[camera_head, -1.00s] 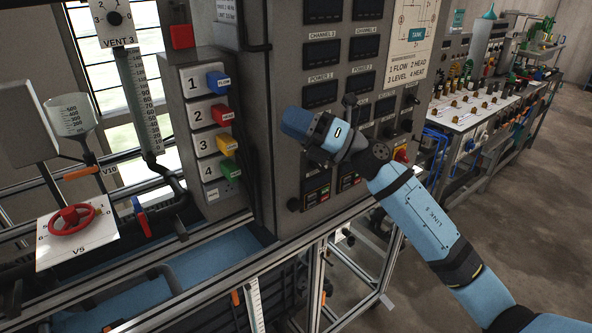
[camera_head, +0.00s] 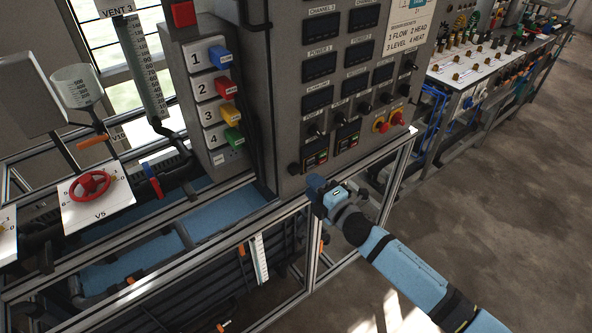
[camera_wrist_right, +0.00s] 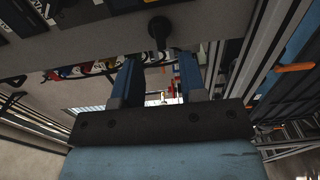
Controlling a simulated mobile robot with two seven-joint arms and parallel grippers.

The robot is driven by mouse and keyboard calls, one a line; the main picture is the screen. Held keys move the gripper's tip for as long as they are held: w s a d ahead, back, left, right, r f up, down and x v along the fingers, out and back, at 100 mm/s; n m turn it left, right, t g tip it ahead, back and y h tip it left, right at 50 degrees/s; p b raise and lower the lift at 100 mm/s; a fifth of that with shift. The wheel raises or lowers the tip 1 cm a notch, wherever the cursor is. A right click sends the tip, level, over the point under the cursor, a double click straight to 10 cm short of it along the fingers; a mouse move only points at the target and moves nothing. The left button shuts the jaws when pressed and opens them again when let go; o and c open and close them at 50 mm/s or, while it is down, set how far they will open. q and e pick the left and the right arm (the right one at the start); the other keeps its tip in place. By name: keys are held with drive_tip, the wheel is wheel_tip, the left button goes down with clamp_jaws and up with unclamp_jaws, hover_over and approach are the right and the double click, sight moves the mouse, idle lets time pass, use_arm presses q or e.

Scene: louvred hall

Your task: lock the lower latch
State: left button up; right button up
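The grey control cabinet (camera_head: 286,100) stands in the middle of the head view. A small black round knob (camera_head: 293,168) sits low on its front, near the left edge. It may be the lower latch; no label confirms this. My right gripper (camera_head: 316,190) is just below the cabinet's lower edge, to the right of and below this knob, apart from it. In the right wrist view the blue fingers (camera_wrist_right: 158,68) are spread with nothing between them. A black knob (camera_wrist_right: 159,27) on a grey panel shows just beyond the fingertips. My left gripper is out of view.
Red and yellow emergency switches (camera_head: 397,119) sit on the cabinet to the right of my gripper. A metal frame (camera_head: 313,240) runs below the cabinet. The red valve wheel V5 (camera_head: 90,185) is at the left. The floor at right is clear.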

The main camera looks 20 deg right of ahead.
sight(298, 172)
drive_tip(key=b+x, duration=0.1)
drive_tip(key=x, duration=0.5)
drive_tip(key=shift+w, duration=0.25)
clamp_jaws()
idle(1.3)
